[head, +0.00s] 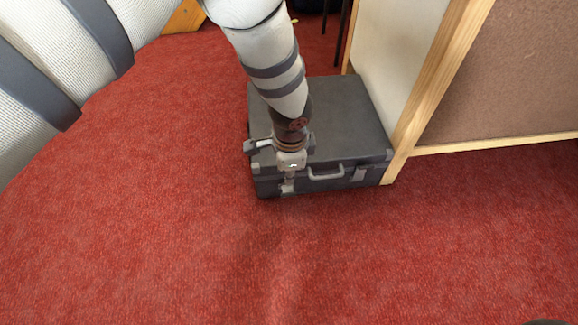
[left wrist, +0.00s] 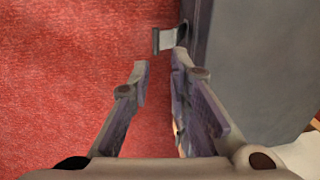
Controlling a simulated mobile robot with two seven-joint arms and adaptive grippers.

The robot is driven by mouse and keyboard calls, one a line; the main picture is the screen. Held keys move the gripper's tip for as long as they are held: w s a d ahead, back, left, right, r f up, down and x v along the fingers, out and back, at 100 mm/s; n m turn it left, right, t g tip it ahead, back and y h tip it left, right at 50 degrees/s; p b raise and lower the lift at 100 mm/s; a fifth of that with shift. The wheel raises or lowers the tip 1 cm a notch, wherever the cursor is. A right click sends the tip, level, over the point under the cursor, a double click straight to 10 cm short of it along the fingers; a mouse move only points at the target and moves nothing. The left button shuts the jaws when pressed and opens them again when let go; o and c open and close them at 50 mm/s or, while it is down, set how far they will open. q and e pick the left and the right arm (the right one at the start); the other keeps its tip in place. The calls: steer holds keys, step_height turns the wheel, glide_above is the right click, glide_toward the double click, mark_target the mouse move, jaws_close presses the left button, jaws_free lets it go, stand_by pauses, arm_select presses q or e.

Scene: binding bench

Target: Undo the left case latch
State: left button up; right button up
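The dark grey case (head: 330,115) lies closed on the red carpet, its front with a grey handle (head: 326,174) facing me. The left latch (head: 288,187) is a light metal piece on the front, partly hidden under my left gripper (head: 290,174). In the left wrist view the latch (left wrist: 167,39) juts out from the case's side, just beyond the fingertips. My left gripper (left wrist: 161,65) is open there, with carpet showing between its fingers; one finger is close beside the case. I cannot tell whether they touch. My right gripper is not in view.
The right latch (head: 359,174) is on the same front face. A wood-framed panel (head: 415,105) stands against the case's right side. The carpet (head: 180,220) is clear in front and to the left.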

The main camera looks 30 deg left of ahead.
mark_target(295, 194)
arm_select(q)
step_height(295, 194, up, 2)
steer(key=shift+s+d+r, duration=0.1)
steer(key=shift+s, duration=0.1)
jaws_close()
steer(key=f+h+b, duration=0.1)
steer(key=f, duration=0.2)
steer(key=w+f+h+b, duration=0.1)
steer(key=f+b, duration=0.1)
steer(key=f, duration=0.1)
steer(key=f+h+b, duration=0.1)
steer(key=f+b, duration=0.1)
steer(key=f, duration=0.1)
steer(key=shift+w+f+h, duration=0.25)
steer(key=shift+f+h, duration=0.1)
steer(key=shift+h, duration=0.05)
steer(key=shift+f, duration=0.6)
